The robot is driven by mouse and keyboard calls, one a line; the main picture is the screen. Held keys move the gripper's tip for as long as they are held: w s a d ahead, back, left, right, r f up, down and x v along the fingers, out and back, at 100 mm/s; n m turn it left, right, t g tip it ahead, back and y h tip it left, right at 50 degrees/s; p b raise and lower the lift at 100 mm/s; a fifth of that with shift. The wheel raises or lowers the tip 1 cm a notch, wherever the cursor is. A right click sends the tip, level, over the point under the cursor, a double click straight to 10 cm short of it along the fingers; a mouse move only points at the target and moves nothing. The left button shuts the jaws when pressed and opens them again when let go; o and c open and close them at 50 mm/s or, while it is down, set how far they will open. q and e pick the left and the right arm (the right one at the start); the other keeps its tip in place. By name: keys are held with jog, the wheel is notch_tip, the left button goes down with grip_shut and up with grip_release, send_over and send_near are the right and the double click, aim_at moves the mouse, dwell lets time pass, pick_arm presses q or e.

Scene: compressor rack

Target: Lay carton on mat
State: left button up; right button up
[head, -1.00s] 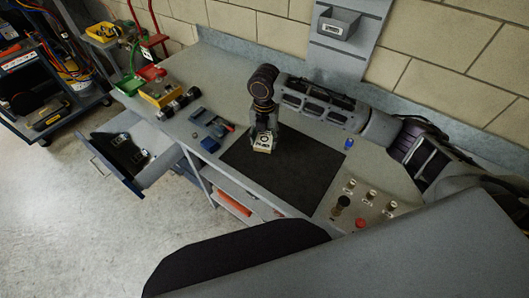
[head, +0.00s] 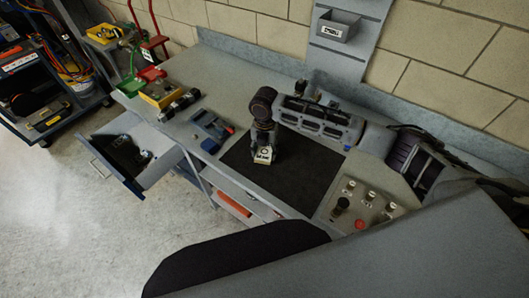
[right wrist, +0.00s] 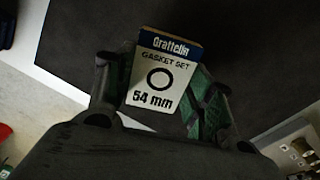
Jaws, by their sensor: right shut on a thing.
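The carton (head: 263,156) is a small white and blue box, labelled as a 54 mm gasket set in the right wrist view (right wrist: 158,78). My right gripper (head: 263,146) is shut on it, with a finger on each side in the right wrist view. The carton is over the black mat (head: 295,185), near its middle left. I cannot tell whether it touches the mat. The gripper hides its rear part in the head view. My left gripper is not in view.
A blue and grey tool (head: 212,126) lies left of the mat. A panel with a red button (head: 359,224) and several knobs is at the right. An open drawer (head: 125,160) juts out at the left. The mat's front part is bare.

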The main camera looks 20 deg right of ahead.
aim_at(264, 151)
jog(key=shift+f, duration=0.85)
jog(key=shift+f, duration=0.15)
jog(key=o, duration=1)
jog(key=shift+o, duration=0.2)
notch_tip(264, 151, up, 12)
jog(key=b, duration=0.1)
